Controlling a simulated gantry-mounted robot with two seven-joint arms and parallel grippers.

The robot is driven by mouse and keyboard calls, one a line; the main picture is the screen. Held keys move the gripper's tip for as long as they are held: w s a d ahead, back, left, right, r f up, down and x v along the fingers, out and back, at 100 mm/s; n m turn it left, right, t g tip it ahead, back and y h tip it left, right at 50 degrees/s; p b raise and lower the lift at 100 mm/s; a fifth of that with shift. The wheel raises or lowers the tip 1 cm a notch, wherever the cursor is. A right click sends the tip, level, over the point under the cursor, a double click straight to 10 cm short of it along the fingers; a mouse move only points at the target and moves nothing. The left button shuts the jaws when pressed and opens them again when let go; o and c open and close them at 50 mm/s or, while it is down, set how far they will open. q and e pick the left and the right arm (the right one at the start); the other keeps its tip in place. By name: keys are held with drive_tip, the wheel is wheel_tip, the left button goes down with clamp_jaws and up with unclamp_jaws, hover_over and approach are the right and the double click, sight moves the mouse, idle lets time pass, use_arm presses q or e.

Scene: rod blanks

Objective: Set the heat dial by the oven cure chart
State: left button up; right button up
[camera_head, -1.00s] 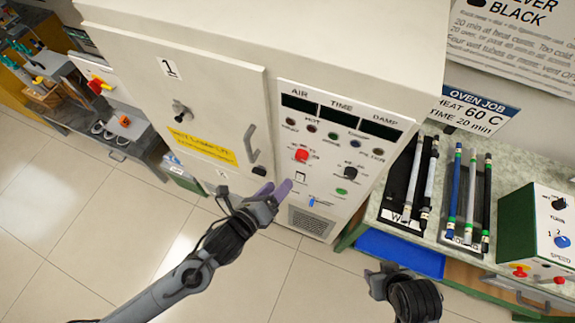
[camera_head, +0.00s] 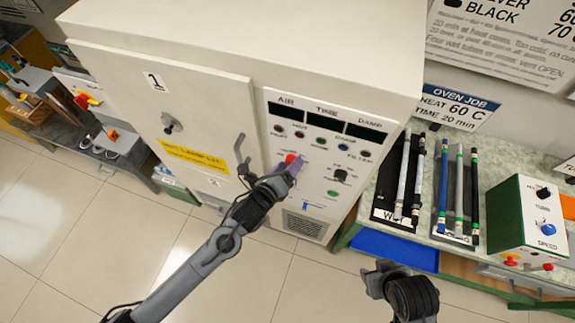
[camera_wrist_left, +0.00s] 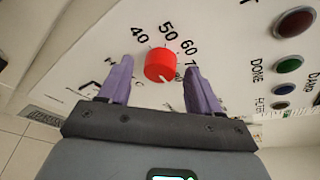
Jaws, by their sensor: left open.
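The red heat dial (camera_head: 291,159) is on the white oven's control panel (camera_head: 318,210). In the left wrist view the red dial (camera_wrist_left: 160,66) has the numbers 40, 50, 60 and part of a 7 around it. A white mark on the dial points to the lower right in that view. My left gripper (camera_head: 292,168) is open, with its purple fingers on either side of the dial; in the wrist view gaps show between dial and fingers (camera_wrist_left: 157,72). The oven job card (camera_head: 452,108) reads 60 C and 20 min. My right gripper (camera_head: 384,272) hangs low, away from the panel.
A black knob (camera_head: 340,175) and a green button (camera_head: 333,194) sit near the dial. The oven door handle (camera_head: 241,156) is to the left. Rods lie on dark trays on the bench, with a green-and-white speed box (camera_head: 527,222) at the right.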

use_arm(q)
drive_tip(key=c, duration=1)
drive_tip(key=shift+d+f+n+t+h+b, duration=0.2)
drive_tip(key=shift+n+t+b, duration=1.15)
drive_tip(key=shift+n, duration=3.25)
drive_tip(key=shift+a+f+n+t+h+b, duration=0.25)
drive_tip(key=shift+n+t+b, duration=1.15)
drive_tip(key=shift+n, duration=3.2)
drive_tip(key=shift+d+f+n+t+h+b, duration=0.25)
drive_tip(key=shift+n+t+b, duration=1.1)
drive_tip(key=shift+n, duration=3.25)
drive_tip(key=shift+a+n+g+y+b, duration=0.1)
drive_tip(key=shift+n+g+y+b, duration=0.2)
drive_tip(key=shift+g+b, duration=0.15)
